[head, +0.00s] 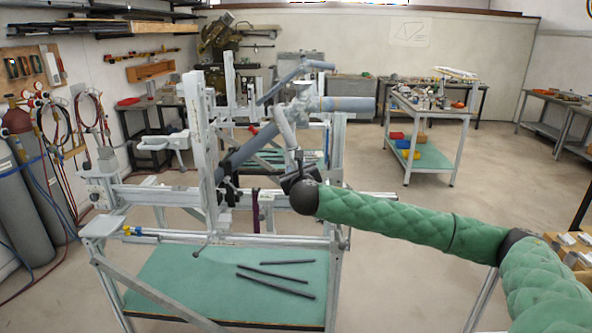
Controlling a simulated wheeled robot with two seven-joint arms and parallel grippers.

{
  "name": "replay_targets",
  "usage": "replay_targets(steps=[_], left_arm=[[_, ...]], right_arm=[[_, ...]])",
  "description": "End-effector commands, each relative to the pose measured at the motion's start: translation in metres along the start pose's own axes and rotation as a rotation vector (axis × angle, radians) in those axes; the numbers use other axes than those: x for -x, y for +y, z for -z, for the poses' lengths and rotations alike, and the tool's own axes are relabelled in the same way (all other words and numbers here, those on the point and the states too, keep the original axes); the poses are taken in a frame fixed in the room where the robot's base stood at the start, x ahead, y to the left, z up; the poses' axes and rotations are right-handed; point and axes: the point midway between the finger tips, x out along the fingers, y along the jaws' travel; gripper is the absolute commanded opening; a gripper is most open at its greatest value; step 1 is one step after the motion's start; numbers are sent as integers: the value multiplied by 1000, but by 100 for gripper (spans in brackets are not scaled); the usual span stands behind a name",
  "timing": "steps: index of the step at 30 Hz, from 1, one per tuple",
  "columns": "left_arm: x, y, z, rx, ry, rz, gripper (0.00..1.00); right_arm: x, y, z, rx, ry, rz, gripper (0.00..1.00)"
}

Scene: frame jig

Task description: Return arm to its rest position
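My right arm, in a green quilted sleeve, reaches in from the right of the head view. Its dark gripper (291,178) is at the near right side of the frame jig (205,165), close to grey tubes. The fingers are small and dark there, so I cannot tell whether they are open or shut, or whether they touch a tube. A blue-grey diagonal tube (246,147) sits in the jig, left of the gripper. A grey tube (285,128) rises just above the gripper. My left gripper is not in view.
The jig's lower green shelf (190,285) carries several black rods (276,285). A wheeled cart (432,120) with parts stands behind, to the right. Gas cylinders (32,200) and hoses line the left wall. The floor between jig and cart is clear.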

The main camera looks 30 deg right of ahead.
Motion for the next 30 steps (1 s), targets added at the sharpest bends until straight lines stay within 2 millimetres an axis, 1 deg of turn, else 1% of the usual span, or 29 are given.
replay_targets(steps=[14, 17, 20, 23, 24, 26, 27, 29, 30], left_arm=[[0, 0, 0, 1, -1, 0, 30], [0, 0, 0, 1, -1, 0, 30], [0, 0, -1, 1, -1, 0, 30], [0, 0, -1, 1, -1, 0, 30], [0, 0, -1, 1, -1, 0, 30], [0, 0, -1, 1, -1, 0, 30], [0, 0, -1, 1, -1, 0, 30], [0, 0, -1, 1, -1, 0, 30], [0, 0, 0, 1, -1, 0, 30]], right_arm=[[0, 0, 0, -1, 1, 0, 30], [-1, 6, 6, -21, 10, -7, 30], [-3, 21, 26, -89, 41, -24, 30], [-6, 47, 59, -209, 95, -50, 30], [-7, 57, 74, -266, 122, -57, 30], [-7, 74, 99, -354, 164, -67, 30], [-6, 85, 115, -415, 193, -71, 30], [-4, 101, 140, -504, 237, -74, 30], [-2, 112, 158, -562, 268, -73, 30]])
